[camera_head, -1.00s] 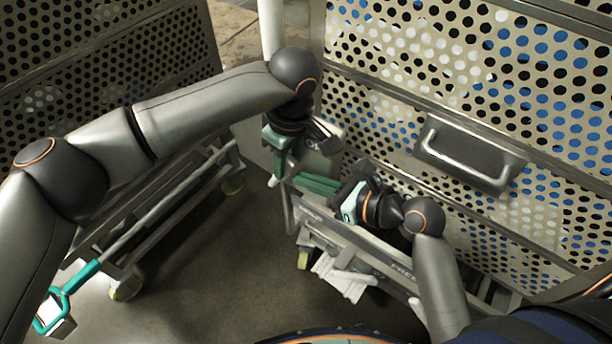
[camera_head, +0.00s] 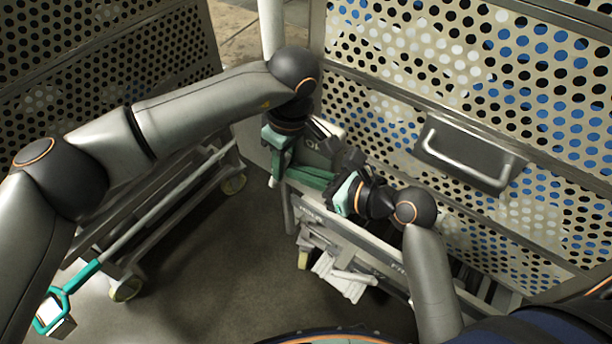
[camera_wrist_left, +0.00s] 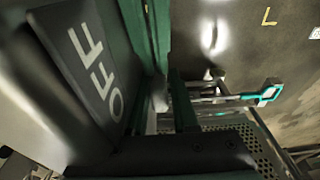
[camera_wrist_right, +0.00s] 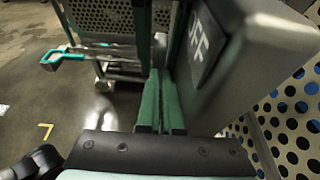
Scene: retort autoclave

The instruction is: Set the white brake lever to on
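A white, lever-like part (camera_head: 345,280) sits low under the near rail of the right cart in the head view. I cannot tell its setting. My left gripper (camera_head: 279,172) points down beside a grey box; its fingers overlap other green parts in the left wrist view (camera_wrist_left: 165,110), so its opening is unclear. My right gripper (camera_head: 308,178) reaches left just below the box, close to the left gripper. In the right wrist view its green fingers (camera_wrist_right: 161,100) lie nearly together, with nothing visible between them. The box's dark OFF plate (camera_wrist_left: 90,70) also shows in the right wrist view (camera_wrist_right: 203,45).
The perforated right cart (camera_head: 450,90) with its recessed handle (camera_head: 470,155) stands close to my right arm. Another cart (camera_head: 120,60) with a teal-ended lever (camera_head: 75,285) stands on the left. Bare floor (camera_head: 235,270) lies between them.

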